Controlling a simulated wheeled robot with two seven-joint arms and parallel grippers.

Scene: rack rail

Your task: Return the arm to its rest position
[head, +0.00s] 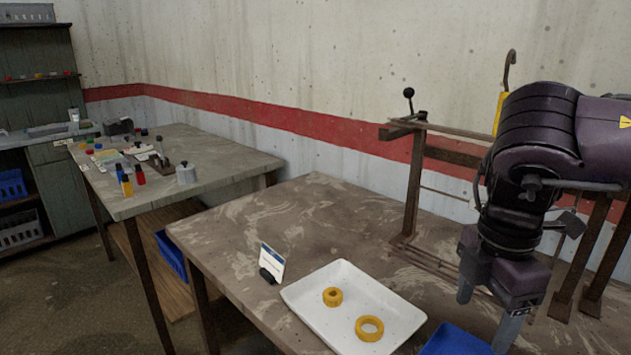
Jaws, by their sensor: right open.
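My right arm comes in from the right with its dark gripper (488,312) pointing down. Its two grey fingers are spread apart, and I see nothing between them. The gripper is in front of a brown rack (413,185) on the near table, right of the white tray. The arm hides part of the rack. A yellow piece with a dark hook (508,70) shows upright behind the arm, partly covered by it. My left gripper is not in view.
A white tray (300,297) holds two yellow rings (332,296). A small sign (271,262) stands beside it. A blue bin (452,341) is below the gripper. The near table (290,210) is clear toward the back left. Another table (225,160) holds small items.

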